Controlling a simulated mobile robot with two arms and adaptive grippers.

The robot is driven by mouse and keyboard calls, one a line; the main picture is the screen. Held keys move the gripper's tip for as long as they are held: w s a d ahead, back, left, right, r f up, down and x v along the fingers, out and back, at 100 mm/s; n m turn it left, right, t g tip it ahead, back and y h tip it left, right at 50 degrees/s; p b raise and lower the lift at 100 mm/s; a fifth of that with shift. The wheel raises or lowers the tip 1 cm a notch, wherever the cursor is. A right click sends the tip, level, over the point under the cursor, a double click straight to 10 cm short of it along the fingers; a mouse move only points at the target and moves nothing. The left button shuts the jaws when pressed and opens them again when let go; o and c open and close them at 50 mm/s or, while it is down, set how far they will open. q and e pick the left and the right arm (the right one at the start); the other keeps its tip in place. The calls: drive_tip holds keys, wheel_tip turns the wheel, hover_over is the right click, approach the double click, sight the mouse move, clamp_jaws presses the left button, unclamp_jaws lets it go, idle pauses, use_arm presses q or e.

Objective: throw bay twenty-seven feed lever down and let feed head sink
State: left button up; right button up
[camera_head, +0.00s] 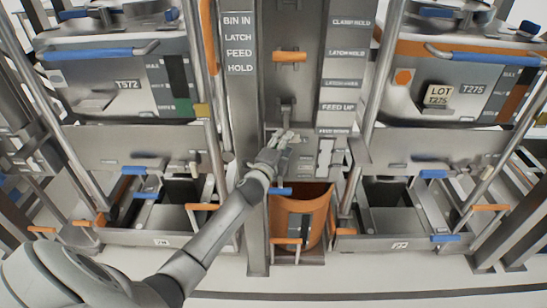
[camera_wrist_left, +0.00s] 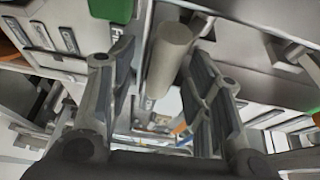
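My left gripper (camera_head: 284,138) is at the central column, in front of its lower part, close to the label reading FEED UP (camera_head: 338,107). In the left wrist view the gripper (camera_wrist_left: 162,56) has its fingers spread apart. A pale grey cylindrical bar (camera_wrist_left: 172,52), seemingly the lever's grip, stands between them, with gaps visible on both sides. In the head view a small grey lever mount (camera_head: 287,106) shows just above the gripper; the grip itself is hidden by the hand. My right gripper is not in view.
An orange handle (camera_head: 290,57) sits higher on the column, and an orange bin (camera_head: 312,212) stands below. Frame posts and rails crowd both sides. A green block (camera_wrist_left: 110,8) shows in the wrist view.

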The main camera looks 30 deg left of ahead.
use_arm(q)
drive_tip(key=s+d, duration=0.1)
drive_tip(key=s, duration=0.8)
drive_tip(key=shift+s+d+r, duration=0.15)
drive_tip(key=shift+d+r, duration=0.05)
idle(0.4)
drive_tip(key=s+d+f+n+g+p, duration=0.1)
drive_tip(key=s+f+n+g, duration=0.3)
drive_tip(key=f, duration=0.7)
drive_tip(key=s+d+f+g+h, duration=0.1)
drive_tip(key=s+d+f, duration=0.1)
drive_tip(key=s+f, duration=0.65)
drive_tip(key=s+d+f+n+g+p, duration=0.1)
drive_tip(key=s+f+n+g, duration=0.15)
drive_tip(key=f, duration=1.15)
drive_tip(key=s+d+f+n+g, duration=0.2)
drive_tip(key=s+f, duration=0.4)
drive_tip(key=s, duration=0.6)
drive_tip(key=s+d+f+n+g+h, duration=0.1)
drive_tip(key=s+f, duration=0.5)
drive_tip(key=s, duration=0.6)
drive_tip(key=s+d+f+n+g+p, duration=0.1)
drive_tip(key=s+d+f+n+g, duration=0.3)
drive_tip(key=s, duration=0.8)
wheel_tip(320, 180, down, 2)
drive_tip(key=shift+d+f+g+h, duration=0.15)
drive_tip(key=shift+d+g+h, duration=0.25)
drive_tip(key=shift+d+g, duration=0.45)
drive_tip(key=shift+w+a, duration=0.15)
